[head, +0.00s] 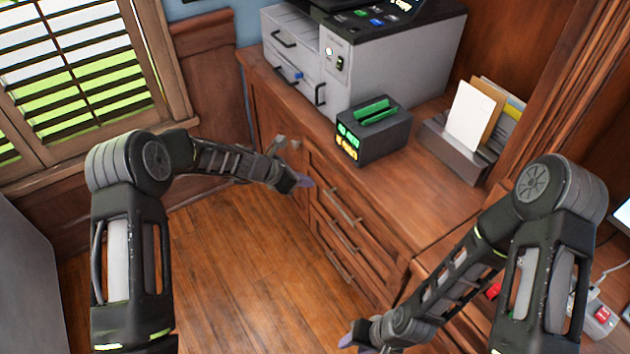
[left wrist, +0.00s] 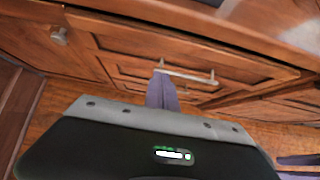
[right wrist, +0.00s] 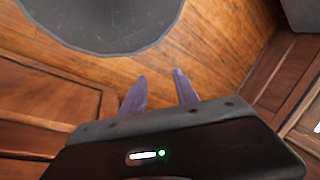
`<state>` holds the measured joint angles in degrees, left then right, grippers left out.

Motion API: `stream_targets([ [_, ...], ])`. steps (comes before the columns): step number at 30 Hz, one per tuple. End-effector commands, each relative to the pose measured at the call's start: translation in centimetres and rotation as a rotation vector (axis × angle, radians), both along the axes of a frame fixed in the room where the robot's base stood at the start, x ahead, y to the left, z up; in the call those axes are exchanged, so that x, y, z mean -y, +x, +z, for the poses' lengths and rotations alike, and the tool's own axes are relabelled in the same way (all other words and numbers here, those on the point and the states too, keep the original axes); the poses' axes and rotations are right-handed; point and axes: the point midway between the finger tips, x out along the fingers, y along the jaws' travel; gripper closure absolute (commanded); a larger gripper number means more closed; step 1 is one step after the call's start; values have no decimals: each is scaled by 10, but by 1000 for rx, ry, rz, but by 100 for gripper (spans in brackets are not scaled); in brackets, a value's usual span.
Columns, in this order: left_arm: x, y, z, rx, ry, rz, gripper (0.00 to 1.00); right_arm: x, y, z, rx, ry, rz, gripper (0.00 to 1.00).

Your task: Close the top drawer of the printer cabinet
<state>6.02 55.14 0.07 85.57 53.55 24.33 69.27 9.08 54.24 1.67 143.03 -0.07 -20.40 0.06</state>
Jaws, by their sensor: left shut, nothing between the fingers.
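The printer cabinet (head: 400,200) is brown wood with a stack of drawers on its front. The top drawer (head: 328,188) has a metal bar handle and its front looks about flush with the cabinet; I cannot tell if a small gap is left. The top drawer (left wrist: 125,45) fills the upper part of the left wrist view. My left gripper (head: 302,181) is at the far end of the top drawer's front. Its fingers (left wrist: 161,90) are together and empty, seen close by the handle. My right gripper (head: 353,341) is low at the front, its fingers (right wrist: 160,90) apart with nothing between them.
A grey printer (head: 400,60), a small black device (head: 374,130) and a paper tray (head: 455,148) stand on the cabinet top. A window (head: 80,70) is at the left. The wood floor (head: 240,270) before the drawers is clear.

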Motion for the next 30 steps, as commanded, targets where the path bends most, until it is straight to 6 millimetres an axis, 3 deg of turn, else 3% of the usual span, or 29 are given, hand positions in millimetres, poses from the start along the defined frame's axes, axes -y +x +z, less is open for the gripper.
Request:
stream_targets([
  [6,-29,-20,38,6,2,0,100,0,1,-4,2,0,-1,64],
  [12,-44,-32,57,4,1,1,100,0,1,-4,2,0,-1,64],
  [23,-47,-35,61,2,0,-1,100,0,1,-4,2,0,-1,64],
  [30,-47,-36,59,3,4,-4,100,0,1,-5,3,0,2,82],
])
